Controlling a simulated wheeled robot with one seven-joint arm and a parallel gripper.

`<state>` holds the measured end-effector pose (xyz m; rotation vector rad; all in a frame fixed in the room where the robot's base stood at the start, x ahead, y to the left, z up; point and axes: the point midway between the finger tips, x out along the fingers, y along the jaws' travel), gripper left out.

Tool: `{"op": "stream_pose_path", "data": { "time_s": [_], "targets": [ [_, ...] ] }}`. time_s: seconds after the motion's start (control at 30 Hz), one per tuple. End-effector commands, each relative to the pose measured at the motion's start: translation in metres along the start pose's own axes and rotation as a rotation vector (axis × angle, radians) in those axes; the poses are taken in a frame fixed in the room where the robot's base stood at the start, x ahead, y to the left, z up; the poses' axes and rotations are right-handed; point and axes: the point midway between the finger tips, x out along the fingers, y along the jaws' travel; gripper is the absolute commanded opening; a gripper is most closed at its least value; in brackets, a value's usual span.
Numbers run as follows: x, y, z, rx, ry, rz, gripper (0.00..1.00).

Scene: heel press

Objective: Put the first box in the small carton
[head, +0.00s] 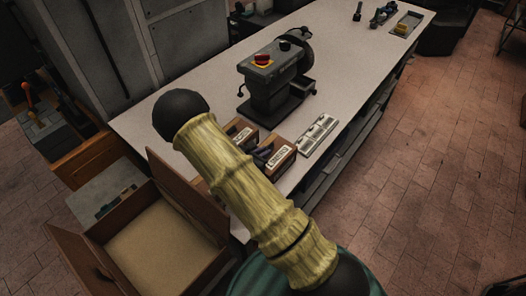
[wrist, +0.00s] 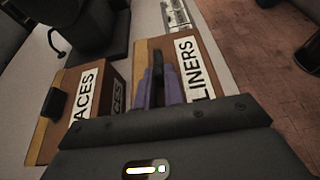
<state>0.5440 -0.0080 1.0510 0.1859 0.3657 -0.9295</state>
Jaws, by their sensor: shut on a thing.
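A brown box labelled LINERS (wrist: 205,75) is under my gripper (wrist: 160,84) in the wrist view. My purple-grey fingers are shut on a dark upright piece at this box, apparently its handle. In the head view the LINERS box (head: 282,160) is by the bench's near edge, partly behind my arm; I cannot tell whether it is lifted. A second brown box, labelled LACES (wrist: 82,95), stands to its left with a dark handle. It also shows in the head view (head: 240,133). An open brown carton (head: 208,212) with raised flaps and an empty tan floor is at lower left.
A dark press (head: 268,85) with a red button stands on the pale bench (head: 190,90) behind the boxes. A light slotted tray (head: 318,134) lies right of them. A grey bin (head: 105,190) is beside the open carton.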

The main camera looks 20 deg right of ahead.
Motion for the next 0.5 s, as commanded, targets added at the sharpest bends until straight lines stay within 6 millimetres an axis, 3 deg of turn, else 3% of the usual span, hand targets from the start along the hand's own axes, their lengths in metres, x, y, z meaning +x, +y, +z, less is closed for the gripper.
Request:
{"op": "stream_pose_path", "data": {
  "time_s": [0.17,0.2,0.3,0.5],
  "targets": [
    [0.0014,0.0,-0.0024,0.0,-0.002,0.0,0.0],
    [0.0013,-0.0001,-0.0033,0.0,0.0,0.0,0.12],
    [0.0009,-0.0001,-0.0023,-0.001,0.0,0.0,0.32],
    [0.0009,-0.0001,-0.0022,-0.001,0.0,0.0,0.32]
  ]
}}
